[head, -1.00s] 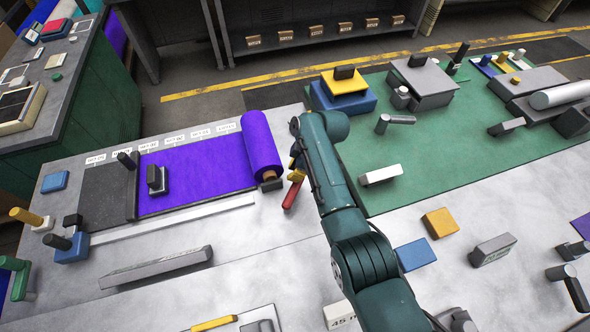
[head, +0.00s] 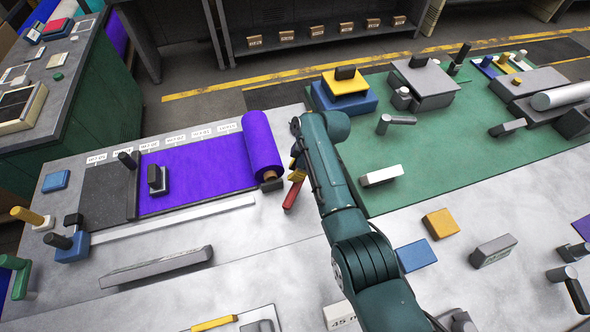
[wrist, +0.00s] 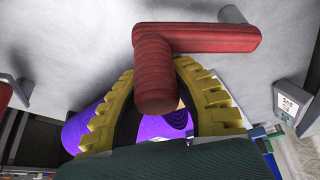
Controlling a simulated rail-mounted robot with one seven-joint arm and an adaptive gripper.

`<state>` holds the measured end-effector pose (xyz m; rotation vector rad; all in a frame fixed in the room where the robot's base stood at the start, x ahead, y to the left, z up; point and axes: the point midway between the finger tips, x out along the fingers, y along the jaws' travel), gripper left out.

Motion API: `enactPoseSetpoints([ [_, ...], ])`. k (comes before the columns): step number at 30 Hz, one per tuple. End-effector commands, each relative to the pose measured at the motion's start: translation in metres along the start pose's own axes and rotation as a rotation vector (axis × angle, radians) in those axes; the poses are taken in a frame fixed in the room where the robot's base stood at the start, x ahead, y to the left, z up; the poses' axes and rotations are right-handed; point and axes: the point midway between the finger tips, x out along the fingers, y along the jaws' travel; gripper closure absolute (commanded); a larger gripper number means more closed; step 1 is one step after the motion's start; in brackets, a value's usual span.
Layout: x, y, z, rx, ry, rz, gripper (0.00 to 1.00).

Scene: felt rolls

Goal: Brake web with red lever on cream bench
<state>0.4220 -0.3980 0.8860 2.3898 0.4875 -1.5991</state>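The purple web (head: 195,178) lies flat on the pale bench (head: 250,232) and runs to a purple roll (head: 261,145) at its right end. The red lever (head: 291,197) stands just right of the roll's near end. In the wrist view the red lever (wrist: 210,39) is L-shaped, with a ribbed grip pointing toward the camera. My gripper (wrist: 155,68) has yellow fingers on both sides of that grip, their tips against its edges, and looks shut on it. In the head view my gripper (head: 298,168) is partly hidden by my arm.
A grey block with a black knob (head: 157,179) sits on the web's left part. A green mat (head: 440,150) with several fixtures lies right of my arm. A long grey bar (head: 155,267) lies at the front left. Bare bench lies between it and the lever.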

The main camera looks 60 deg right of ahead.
Motion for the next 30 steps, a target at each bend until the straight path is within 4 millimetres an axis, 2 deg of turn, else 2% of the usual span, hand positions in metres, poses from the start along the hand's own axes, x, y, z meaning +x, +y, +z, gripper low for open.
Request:
enactPoseSetpoints([
  [1,-0.001,-0.002,-0.004,-0.004,0.004,-0.006,0.75],
  [6,-0.001,-0.001,-0.002,-0.003,0.002,-0.004,0.43],
  [7,-0.001,-0.001,-0.002,-0.003,0.002,-0.003,0.40],
  [17,-0.005,0.000,-0.001,-0.001,0.002,0.000,0.40],
  [20,-0.019,0.001,-0.002,-0.002,0.003,0.003,0.40],
  [30,-0.100,0.000,-0.001,-0.001,0.003,0.001,0.40],
])
